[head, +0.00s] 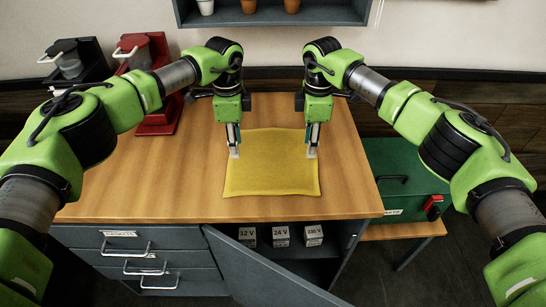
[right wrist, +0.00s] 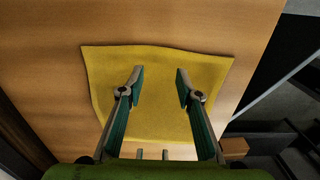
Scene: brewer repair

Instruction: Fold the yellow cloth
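The yellow cloth (head: 272,175) lies spread flat on the wooden table in the head view, slightly wavy at its edges. It also shows beneath my right gripper in the right wrist view (right wrist: 158,105). My left gripper (head: 234,153) points down at the cloth's left side. Two small fingertips, apart, show at the bottom of the right wrist view and look like this gripper's. My right gripper (head: 312,153) points down at the cloth's right side. In the right wrist view its fingers (right wrist: 160,73) are apart with only cloth visible between them. Whether either touches the cloth I cannot tell.
The wooden table (head: 130,185) is bare around the cloth. A red brewer (head: 150,85) and a black brewer (head: 75,70) stand at the back left. A green case (head: 405,180) is to the right. Below, a cabinet door (head: 265,270) hangs open before several labelled boxes.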

